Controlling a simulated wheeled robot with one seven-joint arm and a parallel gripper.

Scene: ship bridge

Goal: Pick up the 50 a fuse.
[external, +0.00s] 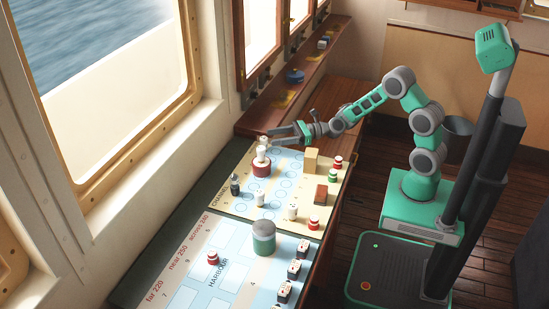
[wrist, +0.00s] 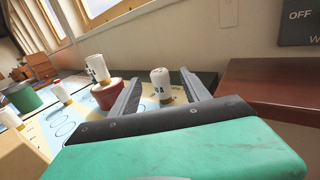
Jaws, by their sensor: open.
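A white cylindrical fuse with dark lettering ending in "A" (wrist: 161,80) stands upright in the wrist view; I cannot read its full rating. My gripper (wrist: 163,74) is open, with one finger to each side of this fuse in the picture; whether the fuse lies between the tips or just beyond them is unclear. In the external view my gripper (external: 272,134) reaches left over the far end of the chart, close to the white fuse (external: 264,141). Another white fuse (wrist: 97,68) sits on a dark red round pot (wrist: 108,94) to the left.
More white fuses (external: 260,198) stand on the chart. A grey-green canister (external: 264,238), a tan block (external: 311,160), a dark bottle (external: 235,185) and small red and green pieces stand around. A wooden ledge (external: 301,75) and the window wall lie beyond.

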